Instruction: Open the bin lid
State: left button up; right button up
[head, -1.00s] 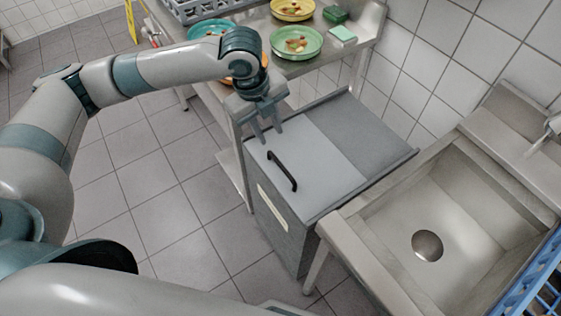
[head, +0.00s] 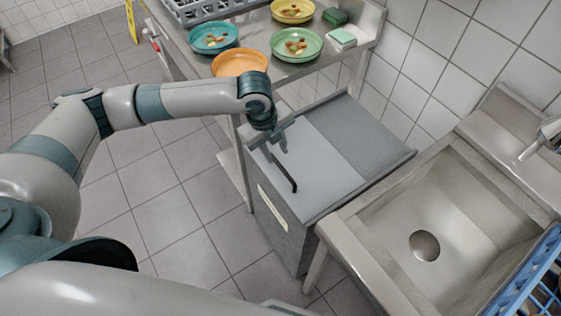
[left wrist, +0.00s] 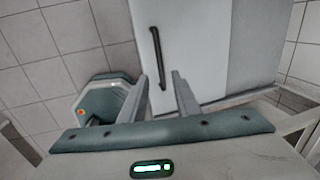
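The bin (head: 285,225) is a grey box between the metal table and the sink. Its lid (head: 318,160) lies flat and shut, with a lighter panel and a darker one. A black bar handle (head: 288,180) stands on the lighter panel. The left wrist view also shows the handle (left wrist: 157,50) on the pale lid. My left gripper (head: 273,147) is over the lid at the far end of the handle, which it partly hides. Its fingers (left wrist: 162,80) are apart, with one handle end between them in the picture. I cannot tell whether they touch it. My right gripper is out of view.
A metal table behind the bin holds plates with food, an empty-looking orange plate (head: 240,62), a grey rack (head: 200,8) and sponges (head: 341,37). A steel sink (head: 460,215) stands right of the bin, with a blue rack (head: 535,275). Tiled floor is open at left.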

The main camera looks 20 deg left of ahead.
aim_at(282, 168)
pick_arm(q)
jog(key=f, duration=0.2)
jog(key=w+f+p, duration=0.1)
jog(key=f, duration=0.2)
jog(key=d+f, duration=0.1)
jog(key=f, duration=0.2)
jog(key=shift+w+f+p, duration=0.2)
jog(key=shift+f+p, duration=0.05)
jog(key=shift+p, duration=0.05)
grip_shut()
